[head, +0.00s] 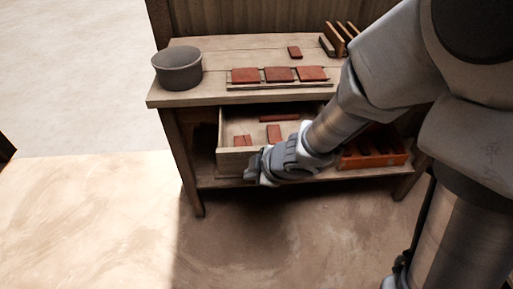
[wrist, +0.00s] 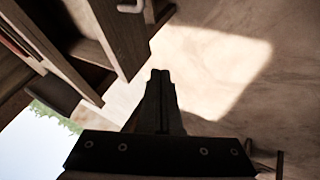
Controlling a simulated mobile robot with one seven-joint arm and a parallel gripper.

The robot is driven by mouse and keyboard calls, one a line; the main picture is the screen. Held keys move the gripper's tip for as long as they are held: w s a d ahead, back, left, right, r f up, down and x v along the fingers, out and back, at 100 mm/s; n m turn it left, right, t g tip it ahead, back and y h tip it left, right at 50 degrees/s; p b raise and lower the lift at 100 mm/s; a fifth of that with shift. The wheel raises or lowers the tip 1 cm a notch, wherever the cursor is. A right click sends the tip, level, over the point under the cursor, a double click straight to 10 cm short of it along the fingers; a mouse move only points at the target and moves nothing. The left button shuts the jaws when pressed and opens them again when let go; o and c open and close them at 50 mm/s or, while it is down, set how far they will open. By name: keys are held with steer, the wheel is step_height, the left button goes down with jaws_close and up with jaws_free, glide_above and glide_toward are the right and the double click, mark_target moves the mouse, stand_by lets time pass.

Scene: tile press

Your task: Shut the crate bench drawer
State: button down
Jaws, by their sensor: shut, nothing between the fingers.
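The wooden crate bench (head: 159,98) stands against the wall in the head view. Its drawer (head: 234,160) is pulled out under the top and holds several reddish tiles (head: 274,133). My gripper (head: 252,174) is in front of the drawer, near its front left part, and my arm hides the drawer's right side. In the wrist view the two fingers of my gripper (wrist: 160,78) are together with nothing between them. A wooden panel, which looks like the drawer front (wrist: 125,40), is left of the fingers. I cannot tell whether they touch it.
A dark grey pot (head: 178,70) and a row of red tiles (head: 278,75) are on the bench top. A wooden rack (head: 341,38) is at the back right. An orange crate (head: 385,160) sits on the lower shelf. The floor to the left is clear.

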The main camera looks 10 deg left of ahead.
mark_target(233, 168)
steer(key=w+a+f+b, duration=0.1)
steer(key=w+f, duration=0.1)
steer(key=w+a+f+b, duration=0.1)
steer(key=w+a+f, duration=0.1)
steer(key=w+a+f+b, duration=0.1)
steer(key=w+f, duration=0.1)
steer(key=shift+a+f, duration=0.25)
steer(key=shift+w+a, duration=0.15)
steer(key=shift+w, duration=0.35)
steer(key=shift+w, duration=0.1)
